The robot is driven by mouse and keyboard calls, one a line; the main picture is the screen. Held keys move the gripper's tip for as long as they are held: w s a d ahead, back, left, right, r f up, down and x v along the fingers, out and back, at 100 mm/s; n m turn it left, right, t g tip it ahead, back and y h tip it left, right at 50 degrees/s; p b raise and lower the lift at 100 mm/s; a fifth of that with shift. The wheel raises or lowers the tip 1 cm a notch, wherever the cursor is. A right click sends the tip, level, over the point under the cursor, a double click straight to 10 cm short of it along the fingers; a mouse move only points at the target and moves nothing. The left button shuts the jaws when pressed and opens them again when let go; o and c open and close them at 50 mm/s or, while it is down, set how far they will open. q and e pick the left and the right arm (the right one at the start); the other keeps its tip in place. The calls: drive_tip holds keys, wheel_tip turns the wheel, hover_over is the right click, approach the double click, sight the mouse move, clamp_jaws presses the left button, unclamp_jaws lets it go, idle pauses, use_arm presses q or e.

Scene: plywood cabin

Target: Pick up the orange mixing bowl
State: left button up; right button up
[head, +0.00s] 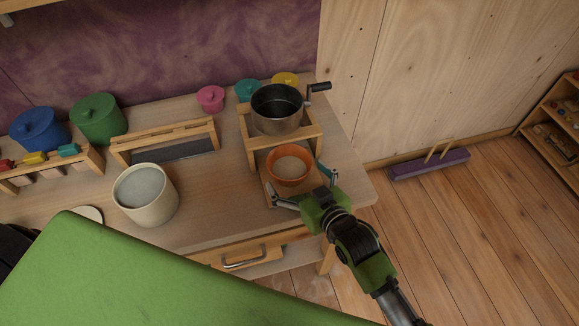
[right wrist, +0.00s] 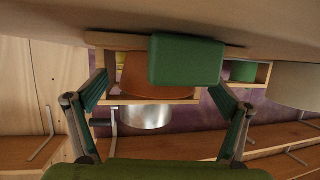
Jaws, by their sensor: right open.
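The orange mixing bowl (head: 289,180) stands upright on the low wooden base of the small mill stand at the right end of the workbench, with something pale inside it. My right gripper (head: 306,184) is open at the near right of the bowl, its fingers spread toward the bowl's two sides. The right wrist view, which looks upside down, shows part of the bowl (right wrist: 137,78) between and beyond the spread fingers (right wrist: 160,90); a green block in front hides the rest. I cannot tell whether a finger touches the bowl. My left gripper is not in view.
A dark metal pot with a crank (head: 277,118) sits in the wooden stand (head: 283,140) just behind and above the bowl. A cream tub (head: 147,212) stands to the left on the workbench (head: 218,210). Colored lidded pots line the back. A purple block (head: 430,167) lies on the floor.

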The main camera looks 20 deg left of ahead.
sight(283, 160)
drive_tip(key=p+x, duration=0.1)
drive_tip(key=x, duration=0.3)
drive_tip(key=shift+w+a+f, duration=0.2)
drive_tip(key=shift+w, duration=0.15)
drive_tip(key=c, duration=1.3)
